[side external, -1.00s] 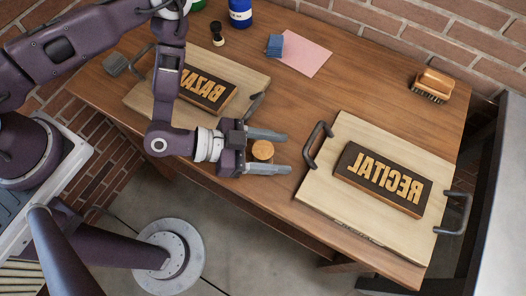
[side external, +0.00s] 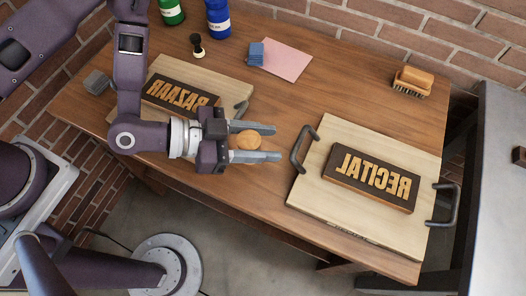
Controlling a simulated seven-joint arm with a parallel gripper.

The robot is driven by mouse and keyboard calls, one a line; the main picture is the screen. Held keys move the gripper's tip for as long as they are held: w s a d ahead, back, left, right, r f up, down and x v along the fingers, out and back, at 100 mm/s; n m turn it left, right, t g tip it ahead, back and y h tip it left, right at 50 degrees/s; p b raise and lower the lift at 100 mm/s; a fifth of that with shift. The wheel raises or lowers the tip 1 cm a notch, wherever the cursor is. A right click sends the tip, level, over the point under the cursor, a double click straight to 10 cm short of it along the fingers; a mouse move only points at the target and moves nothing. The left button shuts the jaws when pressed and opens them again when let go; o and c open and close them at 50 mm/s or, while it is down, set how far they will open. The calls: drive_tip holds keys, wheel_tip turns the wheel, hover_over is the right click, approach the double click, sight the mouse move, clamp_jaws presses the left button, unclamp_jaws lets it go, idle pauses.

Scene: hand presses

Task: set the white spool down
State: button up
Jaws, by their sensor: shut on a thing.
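I see no white spool in the side external view. My gripper (side external: 256,142) is shut on a round orange-brown piece (side external: 246,142), which looks like wood, with one finger on each side of it. The fingers point right. They are over the wooden table between the two pale boards. The piece's underside is hidden, so I cannot tell whether it touches the table.
The BAZAAR block (side external: 181,98) lies on the left board and the RECITAL block (side external: 370,178) on the right board (side external: 330,222). Both boards have dark upright handles. A brush (side external: 412,82), pink sheet (side external: 290,60), blue block (side external: 256,54), stamp (side external: 197,46) and bottles stand behind.

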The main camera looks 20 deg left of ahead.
drive_tip(key=w+a+r+n+t+y, duration=0.1)
drive_tip(key=w+a+n+t+y, duration=0.4)
drive_tip(key=w+a, duration=1.7)
drive_tip(key=shift+w+a+r+n+y, duration=0.35)
drive_tip(key=shift+w+a+n, duration=0.1)
drive_tip(key=shift+n, duration=0.45)
drive_tip(key=w+a, duration=0.1)
drive_tip(key=a, duration=0.2)
drive_tip(key=w+a+n+y, duration=0.1)
drive_tip(key=a, duration=0.3)
drive_tip(key=w+a+n+t+y, duration=0.1)
drive_tip(key=a, duration=0.3)
drive_tip(key=shift+w+a+r, duration=0.15)
drive_tip(key=shift+w, duration=0.15)
drive_tip(key=a+n+y, duration=0.2)
drive_tip(key=a+y, duration=0.1)
drive_tip(key=a, duration=1)
drive_tip(key=shift+y, duration=0.25)
drive_tip(key=f, duration=0.6)
drive_tip(key=a+f, duration=0.1)
drive_tip(key=f, duration=0.2)
drive_tip(key=shift+w, duration=0.35)
drive_tip(key=shift+f, duration=0.25)
